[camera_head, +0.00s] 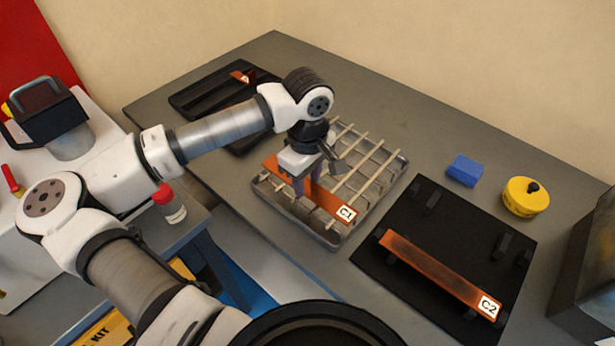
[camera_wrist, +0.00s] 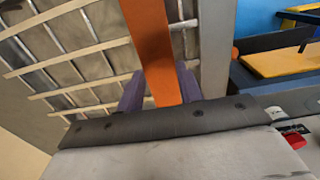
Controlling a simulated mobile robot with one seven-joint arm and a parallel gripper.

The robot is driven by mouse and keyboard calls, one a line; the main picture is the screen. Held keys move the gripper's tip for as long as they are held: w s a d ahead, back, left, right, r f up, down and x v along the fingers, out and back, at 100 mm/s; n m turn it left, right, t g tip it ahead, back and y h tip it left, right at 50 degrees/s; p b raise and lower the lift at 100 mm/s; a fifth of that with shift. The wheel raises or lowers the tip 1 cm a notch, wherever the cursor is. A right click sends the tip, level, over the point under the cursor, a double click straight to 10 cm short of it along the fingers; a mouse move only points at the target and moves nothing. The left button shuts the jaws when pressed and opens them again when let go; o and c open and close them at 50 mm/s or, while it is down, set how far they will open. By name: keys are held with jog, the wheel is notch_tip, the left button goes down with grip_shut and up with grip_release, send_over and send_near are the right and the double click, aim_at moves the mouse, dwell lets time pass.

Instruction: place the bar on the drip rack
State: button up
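A flat copper bar labelled C1 (camera_head: 337,204) lies across the slats of the drip rack (camera_head: 383,181), a wire-and-slat frame in a shallow metal tray. In the head view I cannot tell whether the bar rests fully on the slats or sits just above them. My gripper (camera_head: 306,183) points down over the rack's left part, with its purple fingers on either side of the bar. In the wrist view the orange bar (camera_wrist: 157,45) runs between both fingers (camera_wrist: 160,88), which appear to touch its edges. The bar's middle is partly hidden by the gripper.
A black fixture (camera_head: 440,212) to the right holds another copper bar labelled C2 (camera_head: 440,270). A blue block (camera_head: 464,170) and a yellow round container (camera_head: 525,197) stand behind it. A black tray (camera_head: 205,98) with a copper piece lies at the back left.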

jog(key=o, duration=0.5)
jog(key=shift+c, duration=0.2)
jog(key=shift+r, duration=0.15)
